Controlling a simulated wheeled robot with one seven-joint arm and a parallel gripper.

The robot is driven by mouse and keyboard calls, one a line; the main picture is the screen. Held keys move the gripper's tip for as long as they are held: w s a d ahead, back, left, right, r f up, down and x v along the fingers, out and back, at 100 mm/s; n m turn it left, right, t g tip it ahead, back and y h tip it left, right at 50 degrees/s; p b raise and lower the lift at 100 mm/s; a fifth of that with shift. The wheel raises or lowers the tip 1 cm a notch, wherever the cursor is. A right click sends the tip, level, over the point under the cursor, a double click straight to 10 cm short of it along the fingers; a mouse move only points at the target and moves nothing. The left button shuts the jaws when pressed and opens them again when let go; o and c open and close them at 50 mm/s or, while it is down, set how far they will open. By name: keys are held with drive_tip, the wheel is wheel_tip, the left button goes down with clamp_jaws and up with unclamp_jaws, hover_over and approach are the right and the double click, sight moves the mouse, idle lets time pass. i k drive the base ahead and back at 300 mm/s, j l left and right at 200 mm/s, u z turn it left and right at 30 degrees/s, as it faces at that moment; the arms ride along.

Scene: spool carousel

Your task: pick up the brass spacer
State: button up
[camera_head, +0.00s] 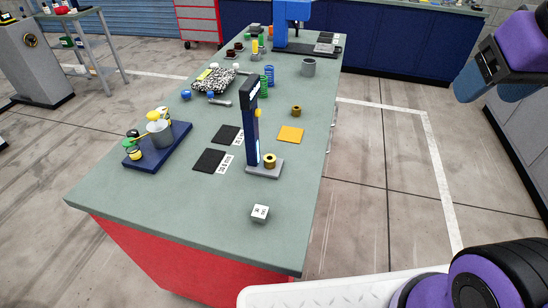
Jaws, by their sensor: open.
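A brass-coloured ring (269,160) stands on the grey base of a dark upright gauge (251,125), near the middle of the bench; I take it to be the brass spacer. A darker, bronze-brown ring (296,111) sits alone on the bench farther back and to the right. I cannot tell for certain from colour which of the two the name means. My gripper is not in view; only parts of my purple and dark arm show at the right edge and lower right.
The green bench top (190,200) has a white labelled cube (260,213) at its near end. An orange square (290,134) and two black plates (209,160) lie near the gauge. A blue tray (140,158) with cans is at left. The right front bench top is clear.

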sight(269, 160)
drive_tip(key=l+u, duration=1.35)
drive_tip(key=l, duration=0.15)
drive_tip(key=k, duration=0.05)
